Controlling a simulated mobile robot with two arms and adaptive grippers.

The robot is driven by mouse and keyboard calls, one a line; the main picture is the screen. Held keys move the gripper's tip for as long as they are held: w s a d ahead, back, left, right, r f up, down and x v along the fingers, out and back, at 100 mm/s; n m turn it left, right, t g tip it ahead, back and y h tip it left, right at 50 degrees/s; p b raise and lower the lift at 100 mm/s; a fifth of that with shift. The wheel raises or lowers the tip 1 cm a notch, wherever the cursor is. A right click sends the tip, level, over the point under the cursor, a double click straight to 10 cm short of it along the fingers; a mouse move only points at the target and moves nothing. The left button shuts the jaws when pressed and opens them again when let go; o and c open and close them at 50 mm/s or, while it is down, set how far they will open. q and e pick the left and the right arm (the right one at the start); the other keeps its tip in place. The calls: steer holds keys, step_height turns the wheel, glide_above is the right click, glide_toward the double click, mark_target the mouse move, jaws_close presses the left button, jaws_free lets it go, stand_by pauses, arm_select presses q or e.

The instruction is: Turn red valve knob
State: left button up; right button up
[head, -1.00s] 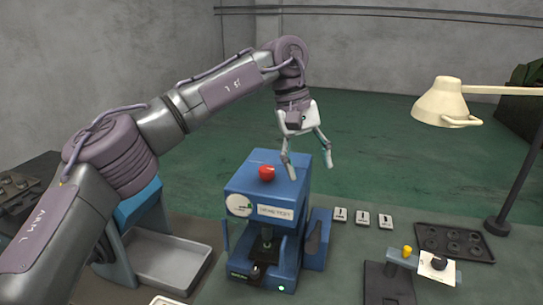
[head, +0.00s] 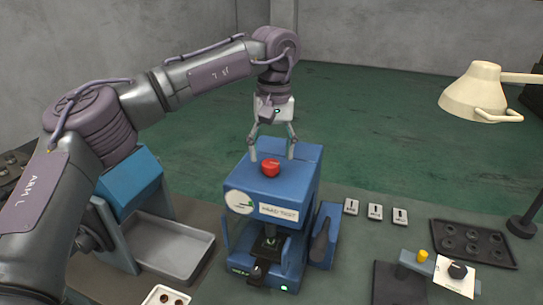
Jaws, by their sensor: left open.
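The red valve knob (head: 270,168) sits on top of the blue hardness-test machine (head: 300,188). In the head view my left gripper (head: 272,156) hangs fingers-down just above and behind the knob. Its two fingers are spread, one on each side of the knob in the picture, and it is empty. I cannot tell whether a finger touches the machine top. My right gripper is not in view.
A grey metal tray (head: 165,248) lies left of the machine. Several small labelled blocks (head: 375,212), a dark dimpled tray (head: 473,243), a small fixture with a yellow knob (head: 423,256) and a cream lamp (head: 482,95) stand to the right.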

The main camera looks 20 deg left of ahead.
mark_target(270, 166)
arm_select(q)
steer(key=shift+s+f, duration=0.1)
steer(key=shift+f, duration=0.45)
steer(key=shift+s+f, duration=0.1)
steer(key=shift+f, duration=0.55)
steer(key=shift+c, duration=0.6)
steer(key=c, duration=0.8)
steer(key=shift+c, duration=1.1)
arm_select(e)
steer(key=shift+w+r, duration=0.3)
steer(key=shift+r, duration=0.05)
